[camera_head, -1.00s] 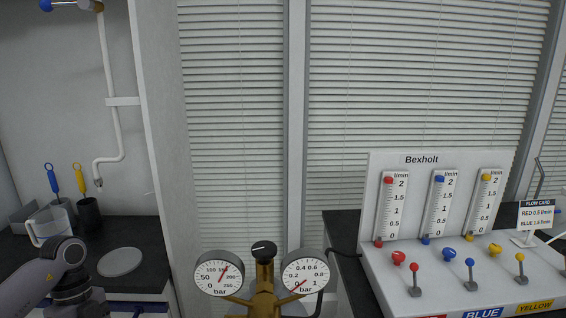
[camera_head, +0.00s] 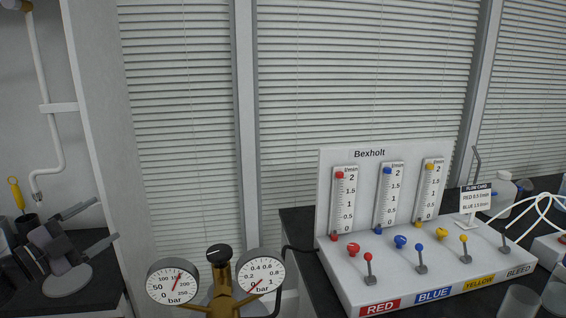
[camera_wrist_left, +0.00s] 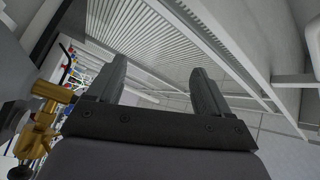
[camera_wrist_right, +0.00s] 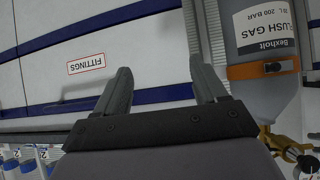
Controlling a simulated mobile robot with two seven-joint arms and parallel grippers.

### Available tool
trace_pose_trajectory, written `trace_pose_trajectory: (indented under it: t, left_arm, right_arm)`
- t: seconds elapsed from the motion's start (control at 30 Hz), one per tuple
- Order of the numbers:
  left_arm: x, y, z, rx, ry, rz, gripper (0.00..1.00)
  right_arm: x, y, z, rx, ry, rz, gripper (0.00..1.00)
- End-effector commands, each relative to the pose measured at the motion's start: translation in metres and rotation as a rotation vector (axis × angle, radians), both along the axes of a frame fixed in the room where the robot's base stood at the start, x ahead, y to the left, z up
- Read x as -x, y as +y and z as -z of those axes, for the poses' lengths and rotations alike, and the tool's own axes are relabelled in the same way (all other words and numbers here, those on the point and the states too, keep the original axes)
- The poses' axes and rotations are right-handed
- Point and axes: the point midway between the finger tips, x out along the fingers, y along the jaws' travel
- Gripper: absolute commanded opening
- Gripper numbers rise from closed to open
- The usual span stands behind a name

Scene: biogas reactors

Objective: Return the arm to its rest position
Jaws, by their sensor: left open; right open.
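My left gripper (camera_head: 90,228) is at the lower left of the head view, over the dark counter by the sink wall. Its two fingers are spread and hold nothing. In the left wrist view the fingers (camera_wrist_left: 160,85) are apart, with blinds and ceiling beyond them. My right gripper is outside the head view. In the right wrist view its fingers (camera_wrist_right: 163,88) are apart and empty, in front of a pale drawer front with a FITTINGS label (camera_wrist_right: 86,64).
The Bexholt flow panel (camera_head: 335,277) stands on a dark bench at right. A brass regulator (camera_head: 222,290) with two gauges is at bottom centre. A grey gas cylinder (camera_wrist_right: 258,100) is close to my right gripper.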

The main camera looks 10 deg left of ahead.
Motion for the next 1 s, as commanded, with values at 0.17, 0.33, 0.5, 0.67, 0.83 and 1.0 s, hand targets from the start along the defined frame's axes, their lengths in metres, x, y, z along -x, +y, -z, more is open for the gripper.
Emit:
trace_pose_trajectory:
  t: [0.17, 0.33, 0.5, 0.67, 0.83, 1.0]
  left_arm:
    - [-0.015, 0.062, -0.013, 0.117, -0.04, -0.323, 0.8]
    - [-0.016, 0.114, 0.008, 0.191, 0.066, -0.598, 0.8]
    - [-0.005, 0.121, 0.072, 0.236, 0.274, -0.732, 0.8]
    - [0.021, 0.05, 0.161, 0.301, 0.425, -0.644, 0.8]
    - [0.073, -0.033, 0.247, 0.403, 0.6, -0.562, 0.8]
    - [0.147, -0.121, 0.308, 0.547, 0.776, -0.501, 0.8]
  right_arm:
    - [0.0, 0.0, 0.0, 0.0, 0.0, 0.0, 0.71]
    - [0.0, 0.0, 0.0, 0.0, 0.0, 0.0, 0.71]
    - [0.0, 0.0, 0.001, 0.0, 0.0, 0.0, 0.71]
    - [0.0, 0.0, 0.0, -0.001, 0.0, 0.001, 0.71]
    - [0.0, 0.0, 0.0, -0.001, 0.0, 0.001, 0.71]
    - [0.0, 0.0, 0.0, -0.001, 0.0, 0.001, 0.71]
